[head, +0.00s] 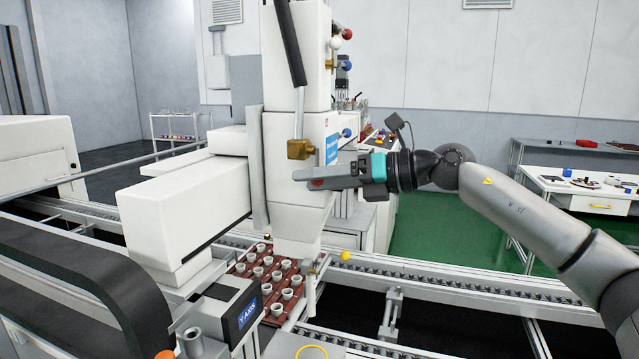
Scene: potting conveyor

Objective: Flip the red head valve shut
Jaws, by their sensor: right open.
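My right gripper (322,179) reaches in from the right, its fingers pointing left in front of the lower part of the white dispensing head (285,185). It is open. A small red patch (318,183) shows at its fingertips; the fingers hide most of it, and I cannot tell if it is the red valve's knob or if they touch it. Another red ball (347,34) shows high on the head beside a white ball. A brass valve block (300,149) sits on the head just above the fingers. My left gripper is not in view.
A blue ball (347,133) and, lower, a yellow ball (345,256) stick out to the right of the head. Below, a red-brown tray (247,265) holds several small pots by the conveyor rails (450,290). A white table (580,188) stands far right.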

